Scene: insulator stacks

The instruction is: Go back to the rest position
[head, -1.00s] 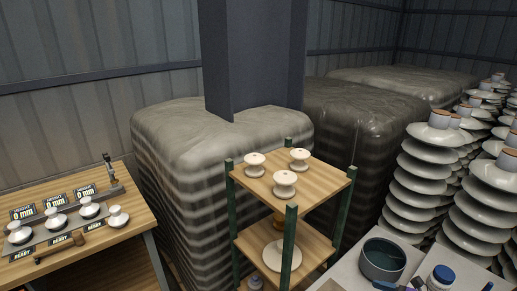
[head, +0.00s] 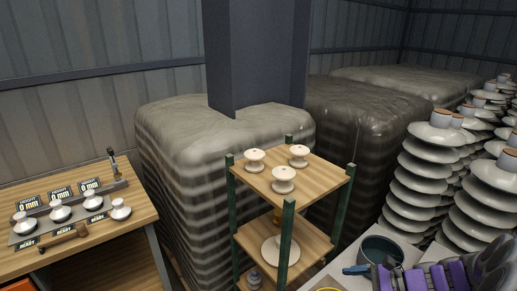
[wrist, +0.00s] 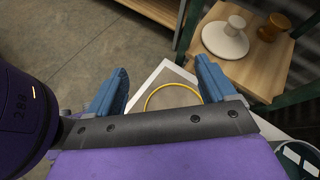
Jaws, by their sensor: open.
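My gripper (wrist: 160,82) shows in the wrist view with its two blue fingers wide apart and nothing between them. It hangs above the white table (wrist: 165,74) and a yellow ring (wrist: 160,88). In the head view my purple arm enters at the bottom right, and one blue fingertip (head: 357,270) shows by the dark round pot (head: 381,250). Whether the finger touches the pot cannot be told.
A wooden shelf (head: 320,177) with green posts holds three white insulators on top. A bench (head: 120,240) with several insulators and displays stands left. Tall insulator stacks (head: 425,190) stand right. Wrapped bales (head: 170,140) fill the back. Open floor (wrist: 80,50) shows in the wrist view.

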